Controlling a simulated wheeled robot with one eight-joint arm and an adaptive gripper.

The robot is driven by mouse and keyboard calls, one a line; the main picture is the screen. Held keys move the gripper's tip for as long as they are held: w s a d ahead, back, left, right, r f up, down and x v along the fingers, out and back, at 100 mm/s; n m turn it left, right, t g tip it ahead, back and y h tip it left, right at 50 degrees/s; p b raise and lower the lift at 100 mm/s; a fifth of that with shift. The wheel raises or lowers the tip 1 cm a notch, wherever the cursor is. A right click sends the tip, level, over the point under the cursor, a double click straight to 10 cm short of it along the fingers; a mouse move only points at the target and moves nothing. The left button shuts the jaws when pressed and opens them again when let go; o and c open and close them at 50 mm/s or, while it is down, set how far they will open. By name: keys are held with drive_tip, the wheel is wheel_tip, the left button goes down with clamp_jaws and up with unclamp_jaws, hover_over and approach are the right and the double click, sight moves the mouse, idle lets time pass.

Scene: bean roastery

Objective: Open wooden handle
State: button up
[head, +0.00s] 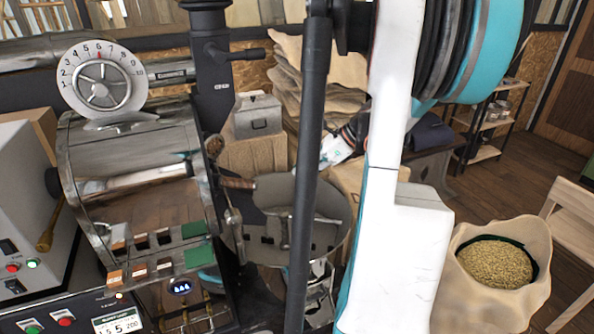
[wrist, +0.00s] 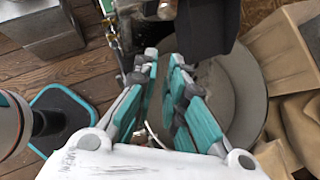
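A wooden handle (head: 238,183) sticks out at the front of the roaster's drum, just left of the round cooling tray (head: 268,190) in the head view. A darker round wooden knob (head: 213,146) is above it. My gripper (wrist: 164,58) shows in the wrist view with its two teal fingers apart and nothing visible held between them. In the head view its fingers are hidden; a white and teal part of my arm shows behind the dark pole, right of the handle. I cannot tell the wooden handle clearly in the wrist view.
The roaster's control panel with dial (head: 100,78) stands at left. Stacked sacks (head: 318,70) are behind the tray. An open sack of beans (head: 495,263) and a wooden chair (head: 572,225) are at right. Wooden floor is clear toward the door.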

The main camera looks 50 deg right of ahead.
drive_tip(key=o, duration=0.4)
drive_tip(key=shift+w+f+n, duration=0.15)
drive_tip(key=shift+n, duration=0.15)
drive_tip(key=shift+o, duration=0.6)
drive_tip(key=shift+w+f+n+t, duration=0.25)
drive_tip(key=shift+n+t, duration=0.05)
drive_tip(key=shift+n, duration=0.4)
drive_tip(key=m+t+y+b, duration=0.4)
drive_tip(key=m+t+b, duration=0.3)
drive_tip(key=m, duration=2.8)
approach(239, 184)
drive_tip(key=shift+t, duration=0.3)
drive_tip(key=x, duration=0.3)
drive_tip(key=f+b+x, duration=0.1)
drive_tip(key=x, duration=0.3)
drive_tip(key=d+b+x, duration=0.1)
drive_tip(key=x, duration=0.2)
drive_tip(key=shift+w+f, duration=0.25)
drive_tip(key=shift+w, duration=0.25)
drive_tip(key=shift+c, duration=0.6)
